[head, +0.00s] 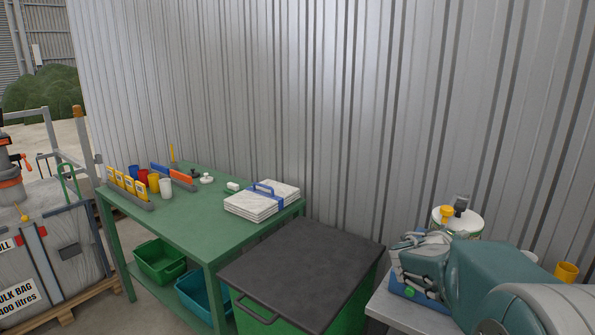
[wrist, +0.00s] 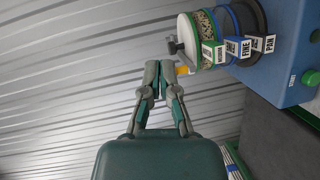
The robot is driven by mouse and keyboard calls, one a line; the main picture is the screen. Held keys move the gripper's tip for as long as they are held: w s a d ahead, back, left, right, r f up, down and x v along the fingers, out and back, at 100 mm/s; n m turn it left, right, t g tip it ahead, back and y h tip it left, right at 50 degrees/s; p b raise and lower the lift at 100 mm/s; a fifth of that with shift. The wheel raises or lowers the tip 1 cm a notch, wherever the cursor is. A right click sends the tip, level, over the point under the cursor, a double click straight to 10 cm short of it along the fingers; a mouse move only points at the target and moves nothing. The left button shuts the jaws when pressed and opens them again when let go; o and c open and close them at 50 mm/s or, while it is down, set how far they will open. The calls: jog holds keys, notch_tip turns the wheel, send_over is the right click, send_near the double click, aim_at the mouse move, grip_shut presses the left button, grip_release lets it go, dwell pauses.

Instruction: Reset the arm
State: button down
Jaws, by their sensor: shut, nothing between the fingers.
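My gripper (head: 408,245) is at the right of the head view, above a pale bench (head: 400,312). Its grey fingers also show in the wrist view (wrist: 158,68), with the tips together and nothing between them. Beside the tips in the wrist view is a stack of round sieves (wrist: 205,35) with green, blue and black labelled tags. It sits on a blue machine (wrist: 285,75) with a green button. In the head view my arm hides most of the stack and machine. I cannot tell whether the fingers touch the stack.
A green table (head: 205,232) holds several cups, a stack of white sheets (head: 262,205) and small tools. A dark-lidded green bin (head: 300,270) stands between it and the pale bench. A yellow cup (head: 566,272) stands at far right. A corrugated metal wall (head: 330,100) runs behind.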

jog(key=s+a+m+g+y, duration=0.2)
jog(key=s+a+m+g, duration=0.1)
jog(key=s, duration=0.7)
jog(key=s+a+f+m+y, duration=0.1)
jog(key=s+a+f+y, duration=0.2)
jog(key=s+a+y, duration=0.3)
jog(key=s+a+f+m+y, duration=0.1)
jog(key=s+a+f+y, duration=0.2)
jog(key=s+a, duration=1)
jog(key=y, duration=0.2)
jog(key=shift+s+a+y, duration=0.2)
jog(key=shift+a+y, duration=0.15)
jog(key=shift+y, duration=0.05)
